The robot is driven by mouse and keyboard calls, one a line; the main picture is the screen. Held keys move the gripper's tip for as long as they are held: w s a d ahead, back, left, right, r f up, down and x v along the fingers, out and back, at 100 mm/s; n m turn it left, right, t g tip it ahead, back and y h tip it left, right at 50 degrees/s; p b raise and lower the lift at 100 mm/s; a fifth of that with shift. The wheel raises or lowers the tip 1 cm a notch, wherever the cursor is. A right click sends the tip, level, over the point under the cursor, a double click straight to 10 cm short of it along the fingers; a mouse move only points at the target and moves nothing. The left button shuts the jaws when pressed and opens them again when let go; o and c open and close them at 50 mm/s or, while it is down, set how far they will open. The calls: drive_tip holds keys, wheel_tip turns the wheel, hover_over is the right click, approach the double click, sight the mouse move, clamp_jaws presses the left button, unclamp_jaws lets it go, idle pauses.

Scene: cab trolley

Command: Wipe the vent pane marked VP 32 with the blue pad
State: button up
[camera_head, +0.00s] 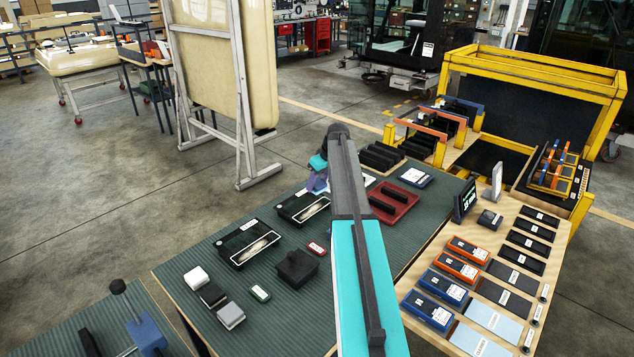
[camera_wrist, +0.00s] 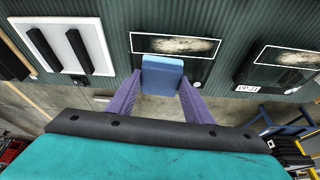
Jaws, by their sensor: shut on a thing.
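My gripper (camera_wrist: 160,92) has purple fingers shut on the blue pad (camera_wrist: 163,72). In the head view my gripper (camera_head: 318,180) is partly hidden behind my arm, and the pad cannot be made out there. One black vent pane (camera_wrist: 198,68) with a white-outlined, smeared window lies behind the pad, which overlaps its edge. I cannot tell if they touch. It also shows in the head view (camera_head: 290,209). In the head view this pane (camera_head: 238,241) is nearer the left edge.
White, black and grey blocks stand at the left. A red tray (camera_head: 407,198) and a wooden board of labelled boxes (camera_head: 412,284) lie right of my arm.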

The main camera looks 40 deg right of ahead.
drive_tip(key=shift+d, duration=0.65)
drive_tip(key=shift+f, duration=0.2)
